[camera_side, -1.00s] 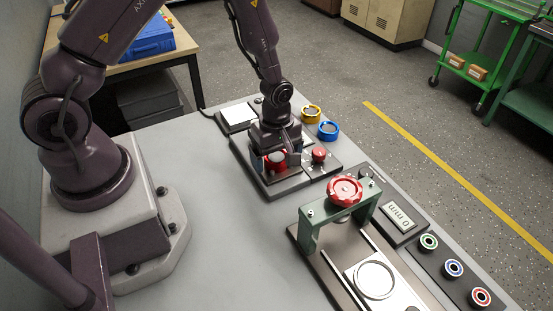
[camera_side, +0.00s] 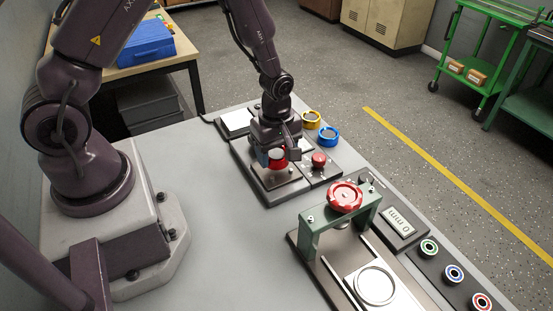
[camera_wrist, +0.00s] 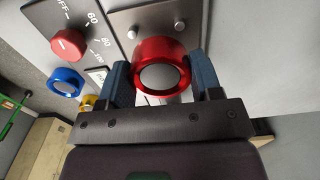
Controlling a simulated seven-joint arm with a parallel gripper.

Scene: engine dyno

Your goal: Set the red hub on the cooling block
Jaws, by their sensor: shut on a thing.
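The red hub (camera_side: 278,154) is a red ring with a grey centre. My gripper (camera_side: 278,157) is shut on it just above the metal plate (camera_side: 273,181) of a dial unit. In the wrist view the red hub (camera_wrist: 160,68) sits between the two blue fingers of my gripper (camera_wrist: 160,80), one on each side. The plate (camera_wrist: 187,22) with two small pins shows behind it. I cannot tell for sure which thing is the cooling block.
A red dial (camera_side: 319,159) is right of the plate. Yellow (camera_side: 312,119) and blue (camera_side: 328,135) rings stand behind it. A white pad (camera_side: 236,121) lies back left. A green arch (camera_side: 311,240) with a red handwheel (camera_side: 346,197) stands in front.

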